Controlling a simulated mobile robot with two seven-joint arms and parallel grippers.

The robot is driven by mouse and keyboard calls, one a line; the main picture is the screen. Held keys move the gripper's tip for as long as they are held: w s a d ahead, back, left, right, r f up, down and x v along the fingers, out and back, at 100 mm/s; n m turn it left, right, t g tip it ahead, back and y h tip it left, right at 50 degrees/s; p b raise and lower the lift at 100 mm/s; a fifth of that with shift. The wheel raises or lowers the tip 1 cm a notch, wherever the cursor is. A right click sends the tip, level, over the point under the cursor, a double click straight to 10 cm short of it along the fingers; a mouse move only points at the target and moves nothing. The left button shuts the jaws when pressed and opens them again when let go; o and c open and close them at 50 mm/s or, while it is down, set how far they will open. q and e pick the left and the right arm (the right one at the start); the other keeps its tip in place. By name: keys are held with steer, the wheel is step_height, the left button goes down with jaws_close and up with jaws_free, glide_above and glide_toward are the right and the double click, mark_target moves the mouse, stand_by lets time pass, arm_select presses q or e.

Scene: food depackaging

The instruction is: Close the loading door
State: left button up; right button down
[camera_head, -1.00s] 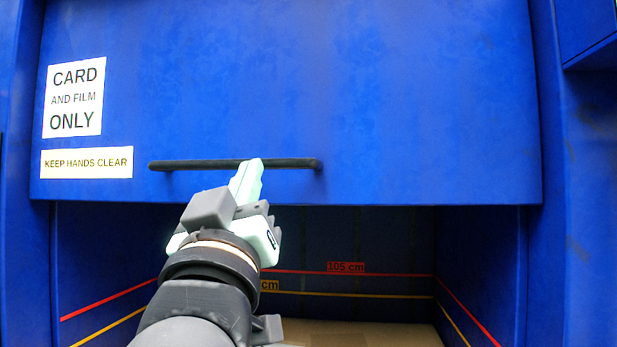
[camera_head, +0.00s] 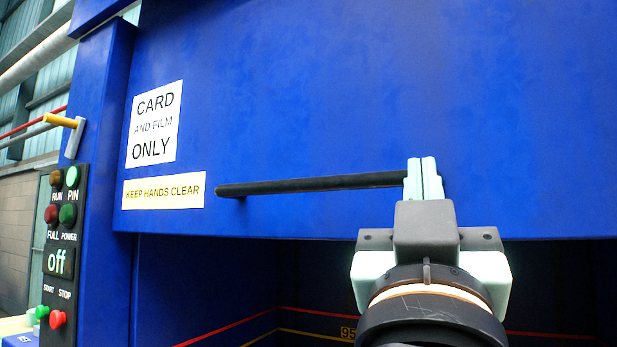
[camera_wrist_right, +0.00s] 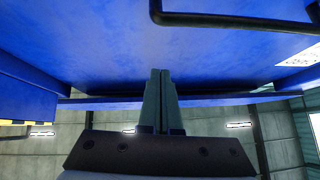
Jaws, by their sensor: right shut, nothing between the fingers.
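The loading door is a big blue panel (camera_head: 330,90) that stands raised, with a dark opening (camera_head: 205,285) below its lower edge. A black bar handle (camera_head: 310,185) runs across its lower part; in the right wrist view the handle (camera_wrist_right: 235,20) is at the top. My right gripper (camera_head: 423,180) is shut and empty. Its fingertips overlap the handle's right end in the head view and hide that end. In the wrist view the shut fingers (camera_wrist_right: 159,75) appear clear of the handle, against the blue panel. I cannot tell whether they touch the door. My left gripper is not in view.
A control panel (camera_head: 60,260) with lamps, buttons and an "off" display is on the frame at left. A yellow-tipped lever (camera_head: 65,122) sticks out above it. White "CARD AND FILM ONLY" (camera_head: 154,125) and pale yellow "KEEP HANDS CLEAR" (camera_head: 163,190) signs are on the door.

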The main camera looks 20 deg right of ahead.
steer(key=p+x, duration=0.4)
steer(key=x, duration=0.6)
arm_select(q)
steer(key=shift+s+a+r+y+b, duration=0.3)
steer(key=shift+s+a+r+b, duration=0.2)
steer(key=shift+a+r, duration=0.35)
arm_select(e)
steer(key=f, duration=0.2)
steer(key=w+d+f, duration=0.1)
steer(key=shift+f, duration=0.35)
